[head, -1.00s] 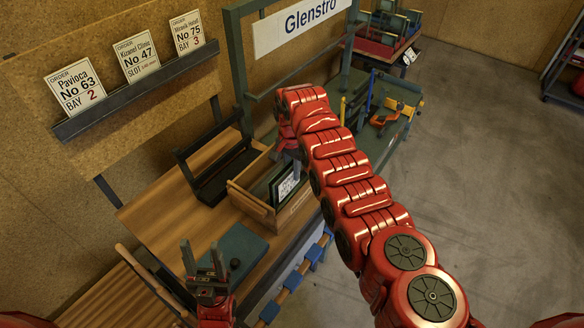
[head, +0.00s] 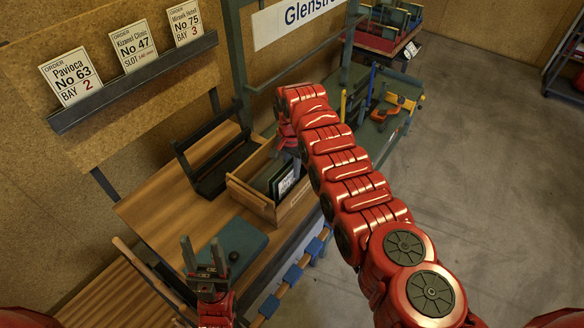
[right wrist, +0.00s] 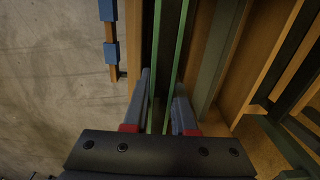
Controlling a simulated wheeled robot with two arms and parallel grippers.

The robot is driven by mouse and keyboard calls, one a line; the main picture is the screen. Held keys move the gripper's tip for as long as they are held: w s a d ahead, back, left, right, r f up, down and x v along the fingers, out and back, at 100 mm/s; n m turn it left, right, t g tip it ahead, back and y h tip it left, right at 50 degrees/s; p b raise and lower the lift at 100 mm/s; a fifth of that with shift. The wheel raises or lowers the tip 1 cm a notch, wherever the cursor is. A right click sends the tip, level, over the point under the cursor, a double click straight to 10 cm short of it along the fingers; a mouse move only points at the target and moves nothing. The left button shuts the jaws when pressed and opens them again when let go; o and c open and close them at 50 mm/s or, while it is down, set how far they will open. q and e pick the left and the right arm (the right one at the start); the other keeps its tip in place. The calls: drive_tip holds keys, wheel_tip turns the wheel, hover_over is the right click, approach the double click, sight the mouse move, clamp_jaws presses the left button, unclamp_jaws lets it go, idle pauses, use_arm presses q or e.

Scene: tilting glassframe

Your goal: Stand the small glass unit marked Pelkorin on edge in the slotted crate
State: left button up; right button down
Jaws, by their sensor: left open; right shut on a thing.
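The small glass unit (head: 287,179) is dark with a white label, too small to read. It stands on edge inside the wooden slotted crate (head: 250,197), toward its right side. In the right wrist view the unit (right wrist: 165,60) shows edge-on with green edges, between the fingers of my right gripper (right wrist: 162,105), which is shut on it. In the head view my right arm partly hides that gripper (head: 287,140). Whether the unit touches the crate floor is hidden. My left gripper (head: 203,253) is open and empty above the front of the bench.
A dark rack (head: 212,175) stands left of the crate. A teal mat (head: 243,243) with a small dark knob lies in front. An orange tool (head: 384,114) lies on the green bench behind. Order cards (head: 132,43) sit on the wall ledge.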

sight(292, 161)
drive_tip(key=shift+f+b, duration=0.35)
drive_tip(key=shift+f, duration=0.05)
idle(0.4)
drive_tip(key=c, duration=0.6)
unclamp_jaws()
drive_tip(key=shift+c, duration=0.2)
drive_tip(key=shift+r+p, duration=1.1)
drive_tip(key=shift+r, duration=0.5)
drive_tip(key=shift+r+p, duration=0.4)
drive_tip(key=shift+r, duration=1.05)
